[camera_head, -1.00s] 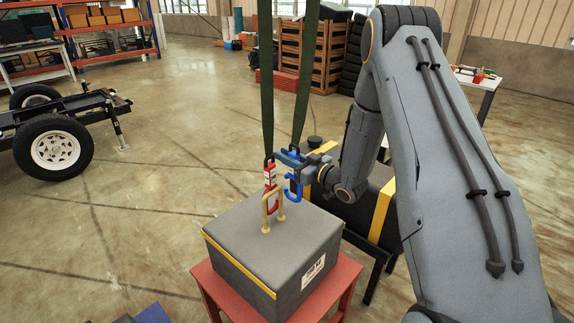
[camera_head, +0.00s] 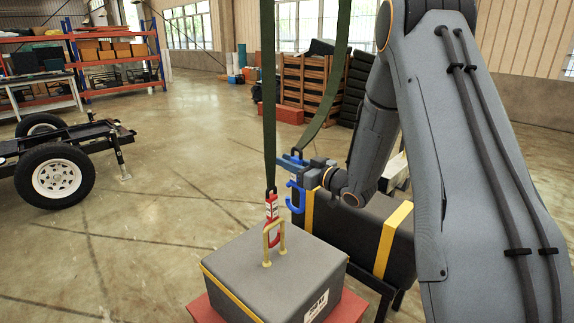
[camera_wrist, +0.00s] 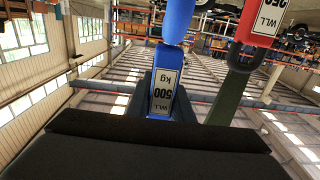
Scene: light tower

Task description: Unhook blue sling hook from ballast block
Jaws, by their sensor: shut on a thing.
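The blue sling hook (camera_head: 295,197) is held in my gripper (camera_head: 291,165), whose jaws are shut on its upper end. The hook's open curve shows below the jaws, up and right of the yellow lifting handle (camera_head: 282,240), and looks apart from it. The ballast block (camera_head: 262,275) is grey with a yellow stripe. A red hook (camera_head: 271,213) on the other green strap hangs at the handle and appears hooked in it. In the wrist view, the blue hook (camera_wrist: 178,22) with its 500 kg label stands between the dark fingers; the red hook (camera_wrist: 262,22) is to the right.
The block sits on a red stand (camera_head: 205,312). A second dark block with yellow bands (camera_head: 395,238) stands close behind, on a dark stand. Two green straps (camera_head: 269,100) come down from above. A wheeled trailer (camera_head: 62,178) is at left; the floor between is open.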

